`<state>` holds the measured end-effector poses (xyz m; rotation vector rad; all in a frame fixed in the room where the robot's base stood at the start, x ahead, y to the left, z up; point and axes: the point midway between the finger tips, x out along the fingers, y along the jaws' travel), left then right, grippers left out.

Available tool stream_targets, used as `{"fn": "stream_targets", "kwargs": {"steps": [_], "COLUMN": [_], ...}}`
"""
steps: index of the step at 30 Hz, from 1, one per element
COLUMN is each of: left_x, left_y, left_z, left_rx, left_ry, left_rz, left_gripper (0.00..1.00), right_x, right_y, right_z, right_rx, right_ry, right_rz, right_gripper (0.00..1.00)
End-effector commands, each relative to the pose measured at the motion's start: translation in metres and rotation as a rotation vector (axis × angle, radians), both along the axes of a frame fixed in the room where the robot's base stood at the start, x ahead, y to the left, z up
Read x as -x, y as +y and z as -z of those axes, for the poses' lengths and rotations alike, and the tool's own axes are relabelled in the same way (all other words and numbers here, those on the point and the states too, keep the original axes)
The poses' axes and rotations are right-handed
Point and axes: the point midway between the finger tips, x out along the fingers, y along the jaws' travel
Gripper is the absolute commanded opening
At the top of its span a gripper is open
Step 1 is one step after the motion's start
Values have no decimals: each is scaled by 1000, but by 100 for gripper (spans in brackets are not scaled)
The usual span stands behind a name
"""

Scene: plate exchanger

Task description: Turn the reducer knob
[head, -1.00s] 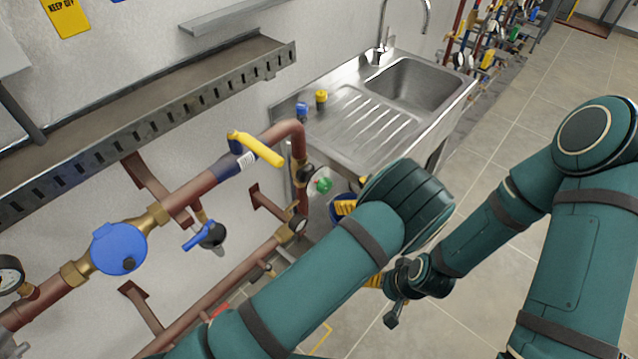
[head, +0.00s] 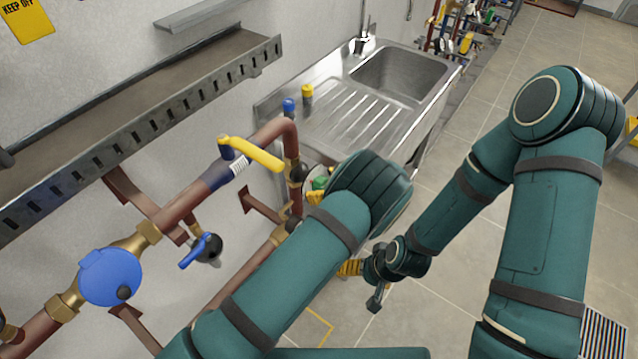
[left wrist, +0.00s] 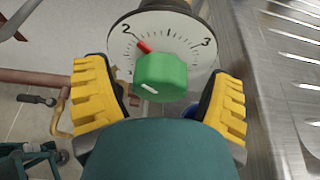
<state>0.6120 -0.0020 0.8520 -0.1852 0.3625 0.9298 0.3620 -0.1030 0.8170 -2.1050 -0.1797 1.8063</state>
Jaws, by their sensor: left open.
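The reducer knob is a green knob (left wrist: 160,76) in front of a round white dial (left wrist: 165,40) with a red pointer near 2. In the head view the knob (head: 320,183) is mostly hidden behind my left arm. My left gripper (left wrist: 160,85) is open, its yellow fingers on either side of the knob with gaps to both. I cannot tell how far the fingertips reach past its face. In the head view one yellow finger (head: 315,197) shows beside the knob. My right gripper (head: 362,280) hangs low over the floor, partly hidden; its opening is unclear.
A brown pipe (head: 183,205) with a yellow lever (head: 252,153), a blue meter (head: 110,277) and a blue-handled valve (head: 205,249) runs along the wall. A steel sink (head: 360,118) stands close behind the knob.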

Motion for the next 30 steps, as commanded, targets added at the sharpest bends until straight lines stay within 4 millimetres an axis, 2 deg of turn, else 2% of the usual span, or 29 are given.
{"fn": "stream_targets", "kwargs": {"steps": [2,6,7,8,20,30], "left_x": [0,0,0,0,1,1], "left_y": [0,0,0,0,0,0], "left_z": [0,0,0,0,1,3], "left_rx": [0,0,0,0,28,169], "left_ry": [0,0,0,0,-41,-235], "left_rz": [0,0,0,0,0,1], "left_gripper": [79,30,20,14,14,14], "right_x": [0,0,0,0,1,9], "right_y": [0,0,0,0,0,2], "right_z": [0,0,0,0,6,32], "right_rx": [0,0,0,0,0,-5], "right_ry": [0,0,0,0,2,20], "right_rz": [0,0,0,0,-2,-16], "right_gripper": [88,88,88,88,88,88]}}
